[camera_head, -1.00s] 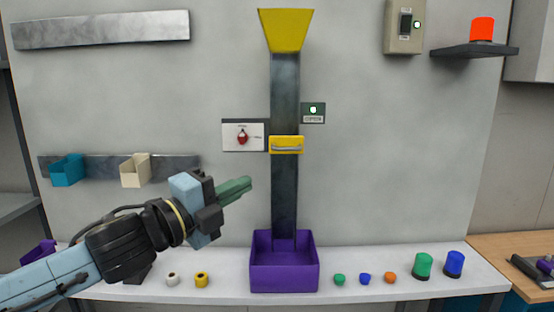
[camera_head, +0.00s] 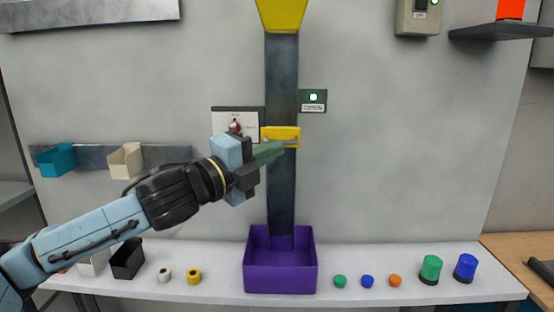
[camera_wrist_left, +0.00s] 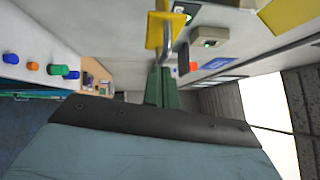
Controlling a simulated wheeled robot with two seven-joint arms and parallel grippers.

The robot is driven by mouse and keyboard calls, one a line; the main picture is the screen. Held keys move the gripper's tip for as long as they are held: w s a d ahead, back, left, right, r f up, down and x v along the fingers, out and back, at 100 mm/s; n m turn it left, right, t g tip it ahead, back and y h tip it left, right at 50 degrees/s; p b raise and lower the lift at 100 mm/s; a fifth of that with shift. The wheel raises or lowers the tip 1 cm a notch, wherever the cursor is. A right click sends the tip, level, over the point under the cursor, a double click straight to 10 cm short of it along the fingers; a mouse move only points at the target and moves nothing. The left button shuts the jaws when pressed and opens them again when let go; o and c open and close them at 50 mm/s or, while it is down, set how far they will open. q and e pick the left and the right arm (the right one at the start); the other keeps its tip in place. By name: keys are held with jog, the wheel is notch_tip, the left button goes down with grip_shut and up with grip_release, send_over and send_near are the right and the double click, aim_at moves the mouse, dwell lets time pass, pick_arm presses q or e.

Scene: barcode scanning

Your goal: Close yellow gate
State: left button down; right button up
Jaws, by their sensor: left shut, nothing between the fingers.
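The yellow gate (camera_head: 281,131) is a small plate with a grey handle, set across the dark vertical chute (camera_head: 282,90) on the wall. My left gripper (camera_head: 284,146) is shut and empty, its green fingers at the lower part of the gate in the head view. In the left wrist view the green fingertips (camera_wrist_left: 164,68) lie close to the grey handle (camera_wrist_left: 167,45) of the yellow gate (camera_wrist_left: 155,32). I cannot tell whether they touch it. My right gripper is not in view.
A yellow funnel (camera_head: 281,14) tops the chute and a purple bin (camera_head: 280,279) stands at its foot. A red-knob switch panel (camera_head: 222,118) is left of the gate, a green-lit indicator (camera_head: 313,98) right. Several coloured pegs and two lamps stand on the white bench (camera_head: 210,290).

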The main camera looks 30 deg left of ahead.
aim_at(271, 135)
pick_arm(q)
jog(key=shift+r, duration=0.1)
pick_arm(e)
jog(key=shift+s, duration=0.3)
